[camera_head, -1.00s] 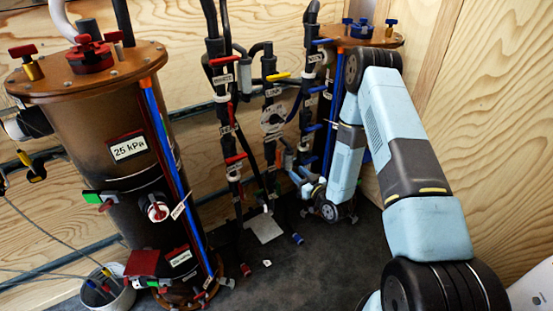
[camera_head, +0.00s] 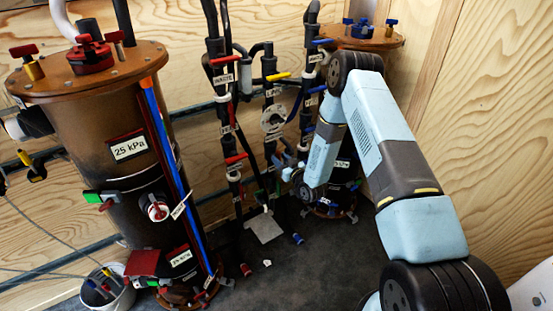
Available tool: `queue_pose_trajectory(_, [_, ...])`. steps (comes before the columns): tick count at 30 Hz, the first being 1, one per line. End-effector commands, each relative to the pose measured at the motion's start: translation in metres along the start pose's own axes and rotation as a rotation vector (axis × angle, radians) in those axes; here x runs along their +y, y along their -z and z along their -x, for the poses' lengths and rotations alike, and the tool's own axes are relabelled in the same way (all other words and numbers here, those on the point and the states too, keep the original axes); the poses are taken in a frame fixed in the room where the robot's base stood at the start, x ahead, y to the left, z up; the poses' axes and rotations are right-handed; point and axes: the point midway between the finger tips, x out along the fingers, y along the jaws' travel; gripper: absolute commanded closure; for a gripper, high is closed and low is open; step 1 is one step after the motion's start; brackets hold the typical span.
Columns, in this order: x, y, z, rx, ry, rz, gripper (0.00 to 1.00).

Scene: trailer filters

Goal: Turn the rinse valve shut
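Several pipes with coloured valve handles stand against the back wall. A red handle (camera_head: 225,60) is at the upper left pipe and another red handle (camera_head: 236,159) is lower on it. A yellow handle (camera_head: 279,76) is on the middle pipe. Blue handles (camera_head: 322,41) are on the right pipe, partly behind my arm. The small labels are too blurred to tell which handle is the rinse valve. My gripper (camera_head: 284,163) is low by the middle and right pipes. Its fingers are small and unclear, and I cannot tell whether it touches a handle.
A large brown filter tank (camera_head: 100,140) labelled 25 kPa stands at the left, with a white bucket (camera_head: 110,296) at its foot. A second tank (camera_head: 365,38) stands at the back right, mostly behind my arm. The dark floor (camera_head: 320,270) in front is mostly clear.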

Motion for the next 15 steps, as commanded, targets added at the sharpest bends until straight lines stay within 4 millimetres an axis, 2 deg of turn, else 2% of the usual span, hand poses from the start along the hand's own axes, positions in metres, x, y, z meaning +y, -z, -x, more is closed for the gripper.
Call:
queue_pose_trajectory(6, [-0.001,0.000,-0.015,0.000,0.001,0.000,0.62])
queue_pose_trajectory(15, [0.000,0.000,-0.016,0.000,0.000,0.000,0.62])
